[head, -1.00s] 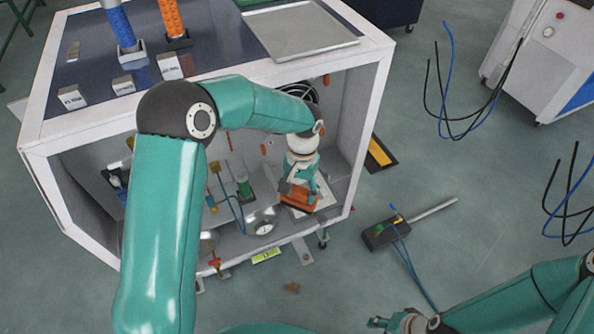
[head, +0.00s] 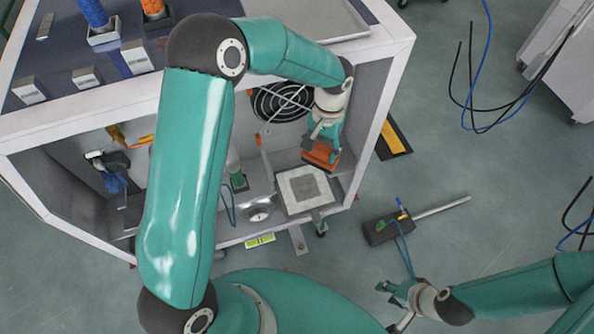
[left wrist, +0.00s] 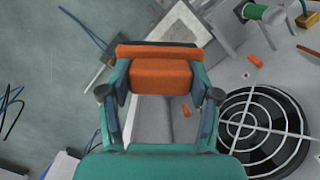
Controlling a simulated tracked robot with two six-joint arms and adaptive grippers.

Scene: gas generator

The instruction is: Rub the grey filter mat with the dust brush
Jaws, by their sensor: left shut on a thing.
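The grey filter mat (head: 305,187) lies in a pale square frame on the floor of the open cabinet, near its front right. It also shows partly in the left wrist view (left wrist: 176,32), behind the brush. My left gripper (head: 322,148) is shut on the dust brush (head: 320,158), an orange block with a darker underside. The brush is behind and slightly right of the mat in the head view and looks clear of it. In the left wrist view the brush (left wrist: 161,75) sits between both fingers. My right gripper (head: 388,300) is open and empty, low over the floor.
A round black fan grille (head: 280,102) is on the cabinet's back wall, close to my left gripper. A green-topped part (head: 238,178) and a round gauge (head: 258,213) stand left of the mat. A dark box with a rod (head: 385,229) lies on the floor outside.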

